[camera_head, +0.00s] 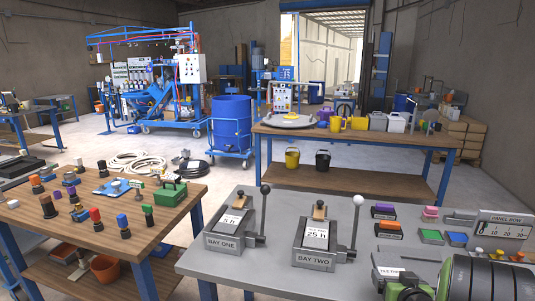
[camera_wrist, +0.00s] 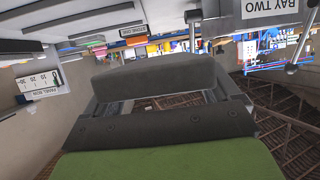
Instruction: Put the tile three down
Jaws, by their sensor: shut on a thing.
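My gripper (camera_head: 408,289) is at the lower right in the head view, low by the front of the grey bench, with my arm behind it at the right. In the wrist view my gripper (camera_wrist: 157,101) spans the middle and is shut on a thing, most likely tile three.
The BAY ONE (camera_head: 236,223) and BAY TWO (camera_head: 325,236) clamp fixtures stand on the grey bench (camera_head: 270,205). A PANEL ROW board (camera_head: 500,229) stands at the right. Purple (camera_head: 383,212), orange (camera_head: 388,230), green (camera_head: 431,236) and blue (camera_head: 457,239) blocks lie between.

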